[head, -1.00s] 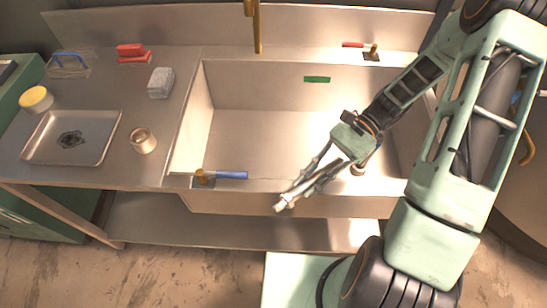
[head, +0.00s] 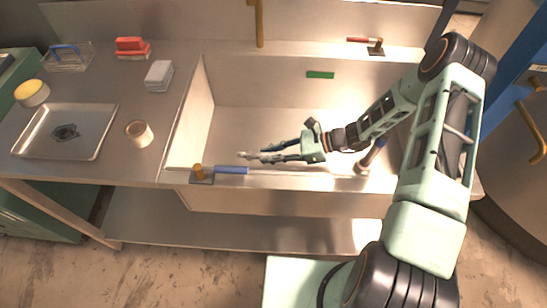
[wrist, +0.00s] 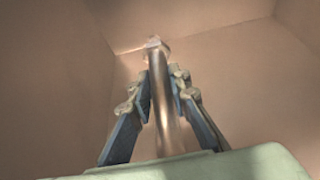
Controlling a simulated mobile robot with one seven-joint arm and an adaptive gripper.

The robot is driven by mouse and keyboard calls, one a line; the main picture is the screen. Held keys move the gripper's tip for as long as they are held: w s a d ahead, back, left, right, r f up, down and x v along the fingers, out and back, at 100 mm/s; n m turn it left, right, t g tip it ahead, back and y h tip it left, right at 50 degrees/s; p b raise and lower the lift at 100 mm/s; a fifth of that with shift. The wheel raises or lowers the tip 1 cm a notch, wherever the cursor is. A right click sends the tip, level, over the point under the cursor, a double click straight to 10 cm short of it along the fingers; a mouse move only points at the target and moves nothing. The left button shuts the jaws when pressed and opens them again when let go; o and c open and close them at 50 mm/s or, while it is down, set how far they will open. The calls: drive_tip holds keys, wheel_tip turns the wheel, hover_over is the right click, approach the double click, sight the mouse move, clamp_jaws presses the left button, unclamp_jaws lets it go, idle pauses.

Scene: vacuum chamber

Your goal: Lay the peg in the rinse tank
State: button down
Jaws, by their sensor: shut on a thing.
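My gripper (head: 258,155) is shut on the peg, a slim smooth metal rod. In the wrist view the peg (wrist: 161,98) runs lengthwise between the two fingers (wrist: 162,78), with its far end past the fingertips. In the head view only a small pale end of the peg (head: 243,154) shows at the fingertips. The rinse tank (head: 184,130) is the wide metal basin in the middle of the counter. My gripper points left over the front part of the tank. I cannot tell how high the peg is above the tank floor.
A blue-handled valve (head: 231,170) sits on the tank's front left rim. A red-handled valve (head: 364,41) and a tall brass pipe (head: 259,25) are at the back. A tray (head: 100,135), a cup (head: 139,133) and a grey block (head: 159,75) lie on the left counter.

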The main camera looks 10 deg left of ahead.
sight(270, 169)
wheel_tip(270, 169, down, 9)
drive_tip(key=shift+f, duration=0.2)
idle(0.3)
drive_tip(key=shift+f, duration=0.1)
drive_tip(key=c, duration=2.3)
unclamp_jaws()
drive_tip(key=shift+f, duration=0.1)
drive_tip(key=o, duration=0.5)
drive_tip(key=shift+r, duration=0.25)
drive_tip(key=b+v, duration=0.1)
drive_tip(key=v, duration=0.5)
drive_tip(key=shift+w+d, duration=0.1)
drive_tip(key=shift+d, duration=0.1)
drive_tip(key=shift+d+r, duration=0.3)
drive_tip(key=shift+d, duration=0.2)
